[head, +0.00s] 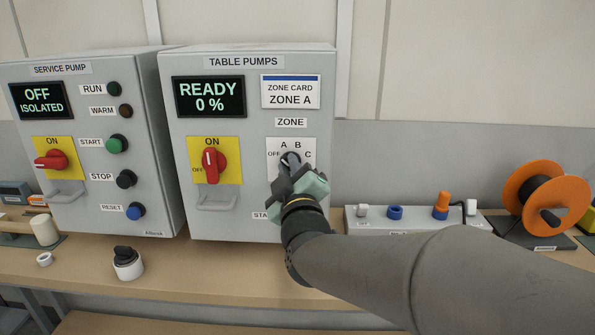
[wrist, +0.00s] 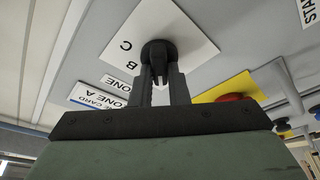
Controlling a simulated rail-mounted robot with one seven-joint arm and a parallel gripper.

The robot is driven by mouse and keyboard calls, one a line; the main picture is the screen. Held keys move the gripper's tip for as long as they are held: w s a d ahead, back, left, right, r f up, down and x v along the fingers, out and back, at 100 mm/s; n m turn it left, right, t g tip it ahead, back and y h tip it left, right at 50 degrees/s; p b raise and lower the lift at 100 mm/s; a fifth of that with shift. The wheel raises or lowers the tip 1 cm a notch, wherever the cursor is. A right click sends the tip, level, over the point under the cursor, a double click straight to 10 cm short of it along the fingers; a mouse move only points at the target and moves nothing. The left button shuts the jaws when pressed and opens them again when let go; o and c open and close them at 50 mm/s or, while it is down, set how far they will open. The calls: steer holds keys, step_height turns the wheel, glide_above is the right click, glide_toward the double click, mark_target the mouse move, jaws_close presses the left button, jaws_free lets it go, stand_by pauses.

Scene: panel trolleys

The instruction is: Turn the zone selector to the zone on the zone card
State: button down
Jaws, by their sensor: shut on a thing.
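The zone selector (head: 290,157) is a dark knob on a white plate marked OFF, A, B and C, on the TABLE PUMPS panel (head: 250,140). The zone card (head: 290,92) above it reads ZONE A. My gripper (head: 292,167) is at the selector, shut on its knob. The wrist view shows the black knob (wrist: 158,50) between my two fingers, with the B and C marks beside it. My fingers hide part of the knob, and I cannot tell which mark it points to.
The panel display (head: 209,96) reads READY 0 %. A red main switch (head: 210,165) on yellow sits left of the selector. The SERVICE PUMP panel (head: 90,140) stands further left. A loose knob (head: 127,262), a grey strip (head: 395,219) and an orange reel (head: 545,197) are on the bench.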

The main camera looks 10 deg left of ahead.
steer(key=shift+w+d+m+t+h+b, duration=0.15)
steer(key=shift+m+t+h+b, duration=0.05)
steer(key=shift+m+b, duration=0.45)
steer(key=shift+w+d+m+t+h+b, duration=0.1)
steer(key=shift+m+t+h+b, duration=0.1)
steer(key=shift+m+b, duration=0.4)
steer(key=shift+r+m, duration=0.2)
steer(key=shift+m, duration=0.05)
steer(key=shift+f+m+h+b, duration=0.15)
steer(key=shift+m+h+b, duration=0.25)
steer(key=shift+b, duration=0.3)
steer(key=shift+m+t+h+b, duration=0.4)
steer(key=shift+m+t+b, duration=0.1)
steer(key=shift+m+b, duration=1)
